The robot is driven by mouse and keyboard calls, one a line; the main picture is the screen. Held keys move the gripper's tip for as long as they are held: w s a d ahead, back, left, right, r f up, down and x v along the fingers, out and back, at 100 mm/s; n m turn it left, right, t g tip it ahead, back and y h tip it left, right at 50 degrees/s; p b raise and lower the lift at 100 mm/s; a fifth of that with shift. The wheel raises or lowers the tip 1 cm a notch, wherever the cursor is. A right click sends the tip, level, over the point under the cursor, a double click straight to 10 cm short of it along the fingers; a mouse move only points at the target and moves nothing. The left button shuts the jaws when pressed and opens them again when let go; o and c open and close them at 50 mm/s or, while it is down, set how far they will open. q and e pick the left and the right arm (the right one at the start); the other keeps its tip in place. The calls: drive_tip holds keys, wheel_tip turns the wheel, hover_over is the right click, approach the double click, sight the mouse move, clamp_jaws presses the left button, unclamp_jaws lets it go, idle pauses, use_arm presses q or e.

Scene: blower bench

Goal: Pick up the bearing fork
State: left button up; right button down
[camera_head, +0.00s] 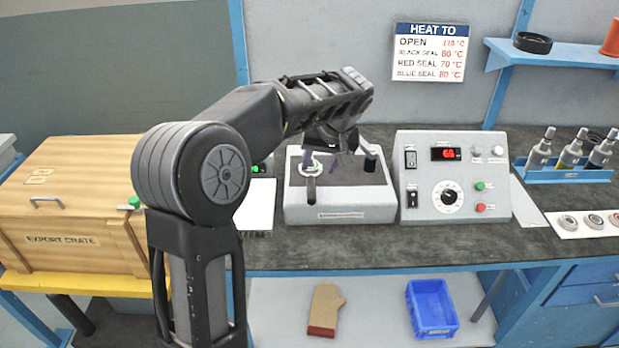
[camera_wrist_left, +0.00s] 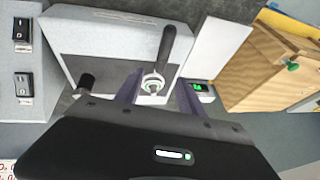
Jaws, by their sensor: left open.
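The bearing fork (camera_head: 311,187) has a black handle and a pale ring-shaped end. It is at the left part of a grey box-shaped unit (camera_head: 340,214) on the bench. In the left wrist view the handle of the bearing fork (camera_wrist_left: 168,48) points up and away, with the ring end close to my fingers. My left gripper (camera_head: 325,160) is over the unit, fingers pointing down. In the left wrist view my left gripper (camera_wrist_left: 159,88) is open, its two fingers spread on either side of the ring end. I cannot tell whether they touch it. My right gripper is not in view.
A black knob (camera_head: 370,157) stands on the unit's right side. A control box (camera_head: 455,178) with a red display is to the right. A wooden export crate (camera_head: 75,210) is to the left. A blue rack of bottles (camera_head: 565,172) stands farther right.

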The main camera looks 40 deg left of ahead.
sight(312, 180)
use_arm(q)
drive_tip(key=shift+x, duration=1.4)
drive_tip(key=shift+a, duration=0.1)
drive_tip(key=shift+p+x, duration=0.75)
drive_tip(key=shift+x, duration=1.8)
drive_tip(key=shift+s, duration=0.15)
clamp_jaws()
